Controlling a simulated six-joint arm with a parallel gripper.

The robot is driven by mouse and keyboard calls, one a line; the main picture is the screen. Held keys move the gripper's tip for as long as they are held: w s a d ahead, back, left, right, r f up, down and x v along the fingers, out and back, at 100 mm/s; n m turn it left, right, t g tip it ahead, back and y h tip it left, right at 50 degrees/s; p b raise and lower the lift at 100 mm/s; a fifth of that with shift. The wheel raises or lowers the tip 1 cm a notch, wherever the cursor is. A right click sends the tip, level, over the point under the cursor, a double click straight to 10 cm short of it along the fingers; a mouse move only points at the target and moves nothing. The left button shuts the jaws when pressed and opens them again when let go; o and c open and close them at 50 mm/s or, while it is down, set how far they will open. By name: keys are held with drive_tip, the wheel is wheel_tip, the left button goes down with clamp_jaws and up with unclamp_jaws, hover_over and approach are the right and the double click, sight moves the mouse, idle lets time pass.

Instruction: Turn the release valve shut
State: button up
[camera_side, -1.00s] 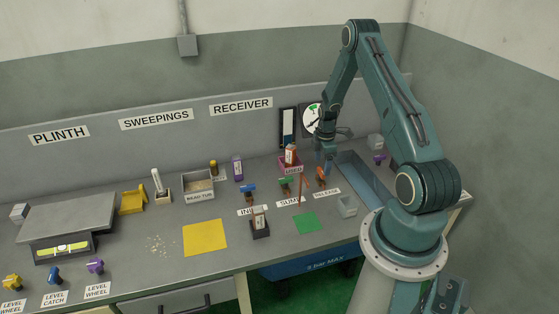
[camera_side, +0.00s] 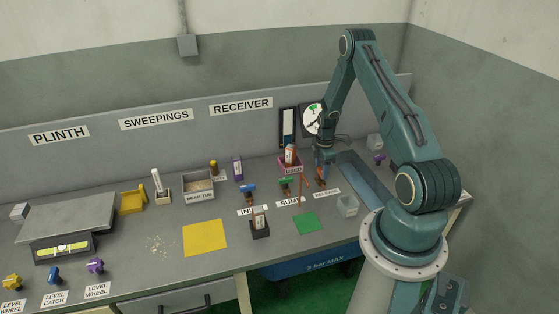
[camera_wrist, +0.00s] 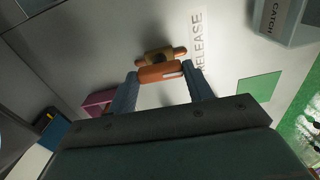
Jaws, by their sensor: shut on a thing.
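The release valve (camera_side: 321,182) has an orange handle and stands on the bench behind its RELEASE label (camera_side: 327,193). In the wrist view the orange handle (camera_wrist: 158,73) lies between my fingertips, with its brass-coloured body (camera_wrist: 155,57) just beyond. My gripper (camera_side: 322,173) points down onto the valve and is shut on the handle; its fingers (camera_wrist: 162,78) also show in the wrist view, one at each end of the handle. My fingers partly hide the valve in the side view. The round gauge (camera_side: 312,118) on the back panel is partly covered by my arm.
The blue-handled valve (camera_side: 249,188) and green-handled valve (camera_side: 286,183) stand to the left. A magenta holder (camera_side: 291,168) is close behind, left of my gripper. A thin reddish rod stands near the green valve.

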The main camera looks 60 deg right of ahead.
drive_tip(key=shift+m, duration=0.5)
drive_tip(key=m, duration=1.6)
drive_tip(key=shift+m, duration=0.3)
drive_tip(key=o, duration=1)
